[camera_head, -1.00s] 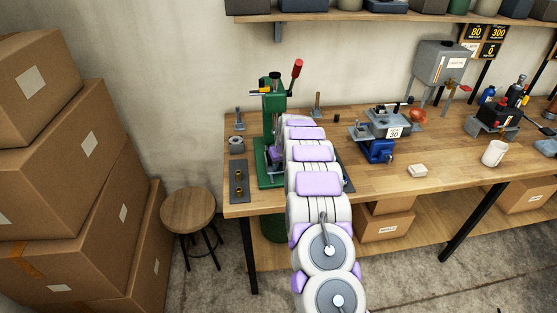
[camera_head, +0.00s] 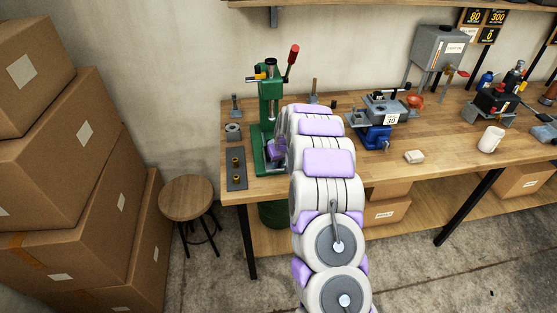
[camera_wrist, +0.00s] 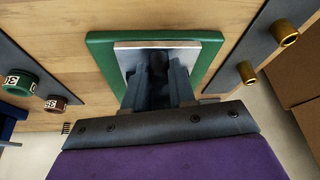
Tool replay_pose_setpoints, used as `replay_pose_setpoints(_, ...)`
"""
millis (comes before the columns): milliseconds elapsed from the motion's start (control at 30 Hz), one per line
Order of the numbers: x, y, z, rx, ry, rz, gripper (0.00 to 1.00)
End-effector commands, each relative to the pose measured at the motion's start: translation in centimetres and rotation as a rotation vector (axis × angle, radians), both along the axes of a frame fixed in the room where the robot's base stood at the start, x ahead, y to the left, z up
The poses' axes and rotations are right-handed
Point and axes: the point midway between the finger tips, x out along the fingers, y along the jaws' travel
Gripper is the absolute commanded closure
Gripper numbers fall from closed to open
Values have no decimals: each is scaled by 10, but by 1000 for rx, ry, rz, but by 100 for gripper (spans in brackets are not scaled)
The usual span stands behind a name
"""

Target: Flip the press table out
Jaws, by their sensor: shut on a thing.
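The green press (camera_head: 270,110) with its red-knobbed lever (camera_head: 291,62) stands at the left end of the workbench. My gripper (camera_head: 275,152) is low at the front of the press, partly behind my arm. In the wrist view, both dark fingers (camera_wrist: 159,75) reach over the press's green base (camera_wrist: 105,45) and a silver plate (camera_wrist: 131,58) on it. They are shut on a small dark part between them, which looks like the press table (camera_wrist: 158,60). The fingers hide most of it, so its angle is unclear.
A dark plate with brass dies (camera_head: 236,170) lies left of the press. A blue-based tool (camera_head: 376,138), a white block (camera_head: 414,157) and a mug (camera_head: 491,140) stand right. A stool (camera_head: 187,198) and stacked boxes (camera_head: 85,130) are at the left.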

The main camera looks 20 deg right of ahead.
Motion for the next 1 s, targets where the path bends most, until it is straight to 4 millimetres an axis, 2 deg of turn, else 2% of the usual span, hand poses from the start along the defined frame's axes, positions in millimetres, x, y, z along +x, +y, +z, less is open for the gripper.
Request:
replay_pose_setpoints(33, -3, -1, -2, 3, 9, -1, 73)
replay_pose_setpoints(300, 0, 0, -3, 2, 7, -1, 50)
replay_pose_setpoints(633, -2, 0, 3, 2, 6, -1, 50)
replay_pose_setpoints(767, -8, 0, 19, 2, 6, -1, 50)
replay_pose_setpoints(1000, -25, 0, 66, 0, 2, -1, 50)
